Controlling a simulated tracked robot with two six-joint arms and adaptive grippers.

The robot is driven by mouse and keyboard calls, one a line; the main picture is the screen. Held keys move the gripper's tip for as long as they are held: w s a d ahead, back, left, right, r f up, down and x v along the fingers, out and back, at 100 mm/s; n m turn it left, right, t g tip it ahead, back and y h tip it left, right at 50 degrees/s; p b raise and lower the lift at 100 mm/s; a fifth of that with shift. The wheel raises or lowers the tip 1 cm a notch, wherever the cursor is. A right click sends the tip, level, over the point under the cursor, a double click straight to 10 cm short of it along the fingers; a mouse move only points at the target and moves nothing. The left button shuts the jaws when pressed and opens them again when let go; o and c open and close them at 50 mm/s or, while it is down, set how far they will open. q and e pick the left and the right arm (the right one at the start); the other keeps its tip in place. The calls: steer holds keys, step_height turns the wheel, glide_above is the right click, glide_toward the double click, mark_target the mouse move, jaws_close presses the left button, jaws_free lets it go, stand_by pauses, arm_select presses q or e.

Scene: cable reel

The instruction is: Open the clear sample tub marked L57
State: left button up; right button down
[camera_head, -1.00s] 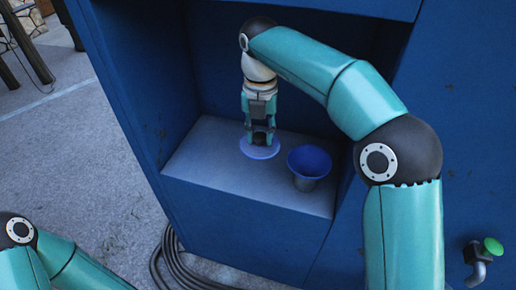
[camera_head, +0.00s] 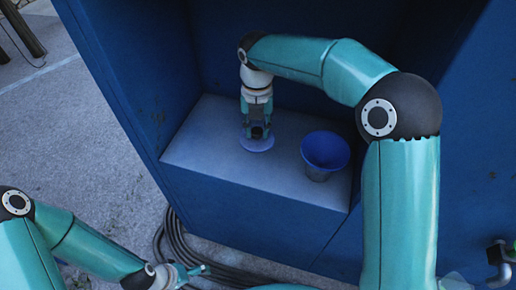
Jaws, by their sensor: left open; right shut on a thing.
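A flat pale-blue disc, which looks like a lid (camera_head: 257,145), is at the shelf surface under my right gripper (camera_head: 257,133). The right gripper points down and is shut on its top. I cannot tell whether the disc rests on the shelf or hangs just above it. A round tub (camera_head: 318,173) with a blue inside and greyish wall stands upright to the right of the disc. Its mouth is open. No L57 mark can be read. My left gripper (camera_head: 200,275) is open and empty at the bottom, below and in front of the shelf, partly cut off.
The light shelf (camera_head: 200,150) sits in a dark blue cabinet recess with walls at left and back. A coiled dark hose (camera_head: 170,240) lies on the ground below. A metal tap (camera_head: 497,262) sticks out at lower right.

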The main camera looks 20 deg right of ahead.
mark_target(258, 157)
step_height(258, 157, down, 8)
steer(key=shift+f, duration=0.1)
stand_by(0.4)
steer(key=shift+s, duration=0.1)
steer(key=c, duration=0.8)
jaws_free()
steer(key=shift+c, duration=0.2)
